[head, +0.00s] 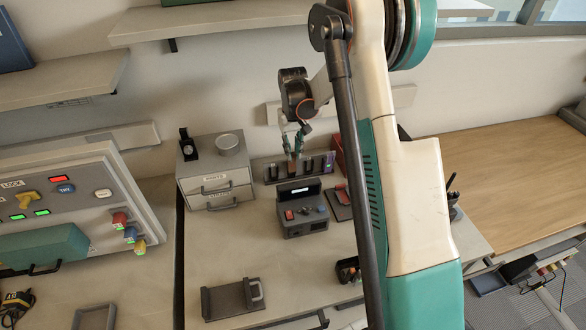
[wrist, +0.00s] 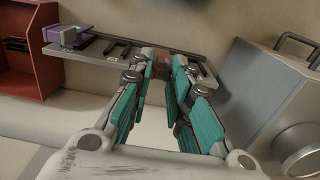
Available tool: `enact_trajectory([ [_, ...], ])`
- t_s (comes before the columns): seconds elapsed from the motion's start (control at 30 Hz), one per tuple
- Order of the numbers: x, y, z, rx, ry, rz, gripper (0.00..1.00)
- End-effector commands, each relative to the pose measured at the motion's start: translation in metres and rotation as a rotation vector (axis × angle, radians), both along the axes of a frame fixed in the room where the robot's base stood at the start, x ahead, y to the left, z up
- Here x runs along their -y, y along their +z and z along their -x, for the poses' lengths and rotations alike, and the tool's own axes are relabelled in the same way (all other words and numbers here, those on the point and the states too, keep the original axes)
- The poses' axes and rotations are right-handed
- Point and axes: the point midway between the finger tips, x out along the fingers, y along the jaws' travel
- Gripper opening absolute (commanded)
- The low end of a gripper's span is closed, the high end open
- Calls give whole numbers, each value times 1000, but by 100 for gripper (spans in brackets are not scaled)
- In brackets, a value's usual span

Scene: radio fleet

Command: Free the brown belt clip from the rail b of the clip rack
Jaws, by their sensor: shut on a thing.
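The grey clip rack (head: 262,163) stands at the back of the bench and carries several dark upright pieces. My gripper (head: 297,153) reaches down to it from above, with its teal fingers at the rack. It is shut on the brown belt clip (head: 292,168), which sits among the dark pieces. In the wrist view the clip (wrist: 159,68) shows as a small brown patch between my gripper's fingertips (wrist: 162,72), beside the rack (wrist: 90,53). The fingers hide most of it. I cannot read the rail letters, nor tell whether the clip is still on its rail.
A purple block (wrist: 66,37) sits at one rack end, near a red bin (wrist: 20,75). A grey drawer cabinet (head: 228,196) with a round tin (head: 229,144) stands left of the rack. A grey console (head: 303,222) stands in front.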

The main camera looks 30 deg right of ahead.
Motion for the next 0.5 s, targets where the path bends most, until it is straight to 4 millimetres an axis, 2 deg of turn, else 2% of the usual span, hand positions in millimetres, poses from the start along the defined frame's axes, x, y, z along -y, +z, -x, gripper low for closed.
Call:
enact_trajectory([
  [0.5,0,19,0,0,0,0,0],
])
